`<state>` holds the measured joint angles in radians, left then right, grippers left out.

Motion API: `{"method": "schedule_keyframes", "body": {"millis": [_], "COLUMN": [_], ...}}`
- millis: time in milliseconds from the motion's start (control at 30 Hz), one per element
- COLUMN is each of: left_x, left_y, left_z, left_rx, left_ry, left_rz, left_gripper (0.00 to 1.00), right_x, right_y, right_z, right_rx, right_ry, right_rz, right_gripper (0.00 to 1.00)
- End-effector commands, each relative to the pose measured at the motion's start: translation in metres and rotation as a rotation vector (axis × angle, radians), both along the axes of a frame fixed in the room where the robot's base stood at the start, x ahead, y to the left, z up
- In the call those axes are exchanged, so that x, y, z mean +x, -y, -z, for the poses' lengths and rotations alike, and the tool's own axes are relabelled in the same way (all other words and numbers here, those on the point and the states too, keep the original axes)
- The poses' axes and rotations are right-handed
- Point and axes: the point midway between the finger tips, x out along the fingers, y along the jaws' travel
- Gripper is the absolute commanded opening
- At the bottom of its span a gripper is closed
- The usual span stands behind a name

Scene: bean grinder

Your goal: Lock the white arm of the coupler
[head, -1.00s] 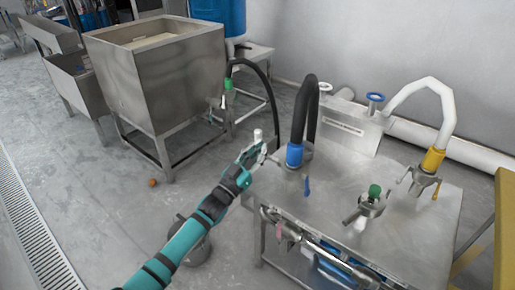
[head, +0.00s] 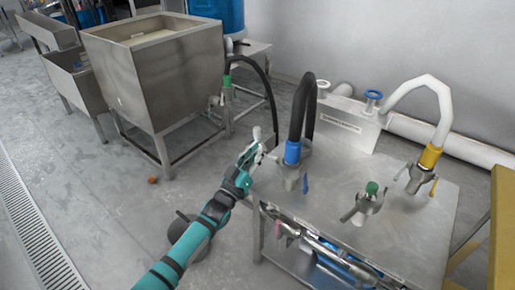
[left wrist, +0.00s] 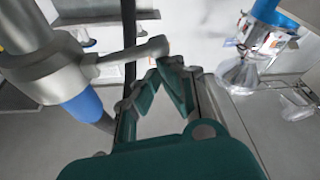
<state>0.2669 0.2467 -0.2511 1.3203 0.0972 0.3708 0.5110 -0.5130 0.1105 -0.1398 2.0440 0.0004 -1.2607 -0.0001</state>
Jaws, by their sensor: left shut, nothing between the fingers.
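The coupler with a blue collar (head: 292,152) stands on the metal table, at the end of a black hose. In the left wrist view its blue part (left wrist: 82,106) and grey metal body (left wrist: 35,68) fill the left side. A pale arm with a rounded end (left wrist: 150,47) reaches from that body to just ahead of my fingers. My left gripper (head: 259,150) is shut and empty, left of the coupler, with its fingertips (left wrist: 168,65) close to the arm's end. I cannot tell whether they touch. A blue lever (head: 306,185) hangs at the coupler's right side. My right gripper is not in view.
The metal table (head: 400,240) also holds a yellow-collared coupler (head: 430,157) with a white hose and a green-topped fitting (head: 371,188). A metal hopper (head: 160,75) stands behind at left. The floor left of my arm is mostly clear.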

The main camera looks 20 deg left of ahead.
Motion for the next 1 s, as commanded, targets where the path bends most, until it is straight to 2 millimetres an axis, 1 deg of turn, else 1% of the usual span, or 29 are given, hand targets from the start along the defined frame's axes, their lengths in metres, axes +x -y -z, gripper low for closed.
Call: {"method": "schedule_keyframes", "body": {"millis": [233, 567, 767, 1000], "left_x": [0.0, -0.001, -0.003, -0.005], "left_y": [0.0, 0.005, 0.009, 0.014], "left_z": [0.014, 0.033, 0.043, 0.051], "left_rx": [-0.224, -0.518, -0.682, -0.834], "left_ry": [-0.082, -0.189, -0.247, -0.303], "left_rz": [0.001, 0.0, -0.001, 0.0], "left_gripper": [0.0, 0.0, 0.0, 0.0], "right_x": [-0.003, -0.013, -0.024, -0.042], "right_y": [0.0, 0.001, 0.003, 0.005], "right_z": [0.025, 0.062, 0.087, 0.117], "right_rx": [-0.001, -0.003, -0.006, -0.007], "right_ry": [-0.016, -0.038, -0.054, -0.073], "right_rz": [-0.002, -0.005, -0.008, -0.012], "right_gripper": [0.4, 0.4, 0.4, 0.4]}}
